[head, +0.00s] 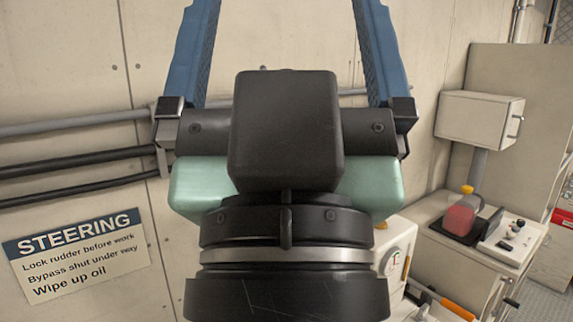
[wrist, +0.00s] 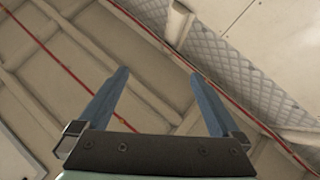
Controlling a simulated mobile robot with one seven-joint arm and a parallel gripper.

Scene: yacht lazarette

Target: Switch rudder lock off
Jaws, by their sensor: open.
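My gripper (head: 285,15) is large in the middle of the head view, with its two blue fingers pointing up and spread wide apart. It is open and empty; the wrist view also shows the fingers apart (wrist: 160,76), with nothing between them. No part labelled as the rudder lock can be read. A white housing with a round dial (head: 394,260) is partly hidden behind my gripper at lower right. An orange handle (head: 449,304) lies below it. A small control panel (head: 515,238) with dark knobs sits farther right, apart from my gripper; its settings are too small to tell.
A steering sign (head: 75,258) is on the left wall, below dark pipes (head: 75,165). A red container with a yellow cap (head: 461,217) stands beside the panel on a cabinet (head: 440,255). A wall box (head: 478,118) is above. The wrist view shows ceiling and a red line (wrist: 70,75).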

